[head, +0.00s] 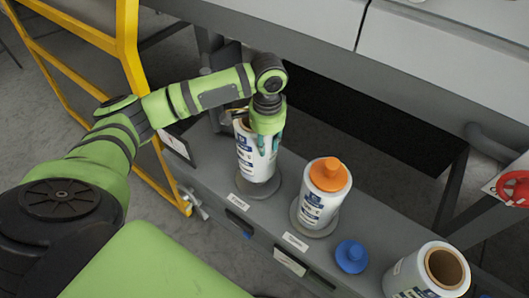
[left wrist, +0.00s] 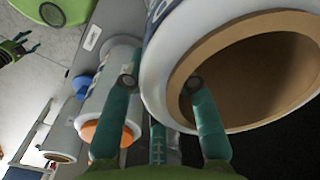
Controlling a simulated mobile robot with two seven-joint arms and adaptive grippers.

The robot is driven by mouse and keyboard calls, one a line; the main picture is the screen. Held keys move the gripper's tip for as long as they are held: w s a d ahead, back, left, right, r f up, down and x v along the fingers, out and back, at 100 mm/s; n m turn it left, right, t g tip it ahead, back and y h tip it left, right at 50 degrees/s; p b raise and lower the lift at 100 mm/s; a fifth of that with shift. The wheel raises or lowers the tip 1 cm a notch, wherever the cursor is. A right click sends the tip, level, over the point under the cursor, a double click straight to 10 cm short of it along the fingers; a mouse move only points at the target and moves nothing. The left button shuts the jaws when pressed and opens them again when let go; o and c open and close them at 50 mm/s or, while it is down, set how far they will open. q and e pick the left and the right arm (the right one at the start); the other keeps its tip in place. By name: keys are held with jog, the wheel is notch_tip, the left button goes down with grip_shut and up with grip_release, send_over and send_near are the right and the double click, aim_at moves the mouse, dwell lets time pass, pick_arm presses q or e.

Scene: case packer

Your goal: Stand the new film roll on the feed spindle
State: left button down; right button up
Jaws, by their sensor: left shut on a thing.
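A white film roll (head: 252,165) with blue print stands upright at or just above the left round base plate (head: 262,191). I cannot tell whether it touches the plate. My left gripper (head: 268,143) reaches down from above and is shut on the roll's upper rim. In the left wrist view, the roll (left wrist: 155,75) shows its open brown cardboard core, with one fingertip at the core's edge; no spindle tip shows inside. A second roll (head: 316,207) with an orange cap (head: 329,174) stands on the neighbouring plate. My right gripper (left wrist: 28,43) shows small and open at the far left.
A blue cap (head: 351,256) lies on the grey shelf, right of the capped roll. Another roll (head: 405,277) with an open core stands at the lower right. A yellow frame (head: 127,45) stands at the left, a grey machine housing (head: 300,22) behind, a red handwheel (head: 515,188) at the right.

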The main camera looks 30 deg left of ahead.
aim_at(266, 157)
pick_arm(q)
jog(key=shift+f, duration=2.9)
jog(key=c, duration=1)
grip_release()
jog(key=shift+f, duration=0.15)
notch_tip(266, 157, up, 12)
jog(key=shift+s+d+r+b, duration=0.1)
jog(key=shift+d+r+b, duration=0.1)
jog(key=shift+b, duration=0.15)
